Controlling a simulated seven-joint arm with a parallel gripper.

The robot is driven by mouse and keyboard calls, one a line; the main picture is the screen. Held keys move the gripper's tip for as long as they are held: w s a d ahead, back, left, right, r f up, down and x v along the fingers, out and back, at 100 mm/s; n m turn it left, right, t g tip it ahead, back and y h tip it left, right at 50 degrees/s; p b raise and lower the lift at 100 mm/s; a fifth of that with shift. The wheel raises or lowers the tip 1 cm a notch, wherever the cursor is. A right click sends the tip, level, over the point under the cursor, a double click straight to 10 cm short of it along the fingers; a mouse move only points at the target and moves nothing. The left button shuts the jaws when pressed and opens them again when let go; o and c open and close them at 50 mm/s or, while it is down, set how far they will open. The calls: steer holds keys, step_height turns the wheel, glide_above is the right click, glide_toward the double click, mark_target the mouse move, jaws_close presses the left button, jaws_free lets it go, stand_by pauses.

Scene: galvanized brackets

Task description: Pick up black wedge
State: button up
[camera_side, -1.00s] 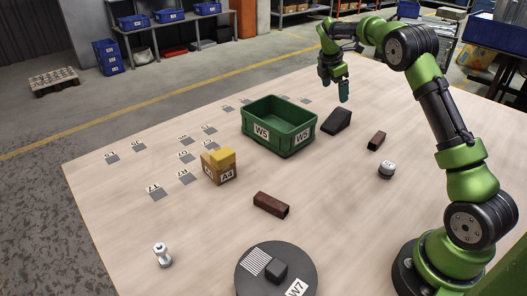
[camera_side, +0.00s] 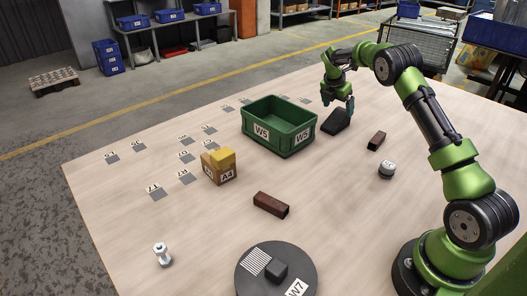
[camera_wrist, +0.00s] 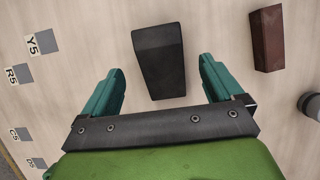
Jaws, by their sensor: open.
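The black wedge (camera_side: 336,121) lies on the table just right of the green bin in the side view. In the wrist view the wedge (camera_wrist: 159,58) shows between and ahead of the two teal fingers. My gripper (camera_side: 338,108) is open, its fingers low and right by the wedge in the side view. In the wrist view the fingers of my gripper (camera_wrist: 160,82) stand wide apart, with a gap on each side of the wedge. Nothing is held. Part of the wedge is hidden behind a finger in the side view.
A green bin (camera_side: 262,138) marked W5 stands close left of the wedge. A brown block (camera_side: 376,140) and a white-grey round part (camera_side: 387,169) lie to the right. A cardboard box (camera_side: 218,175), another brown block (camera_side: 269,204) and a dark turntable (camera_side: 248,283) are nearer the camera.

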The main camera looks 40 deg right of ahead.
mark_target(339, 115)
steer(key=shift+x, duration=2.65)
steer(key=shift+a+f, duration=0.1)
steer(key=shift+a, duration=0.1)
steer(key=c, duration=1.3)
steer(key=shift+c, duration=0.6)
steer(key=shift+r, duration=0.2)
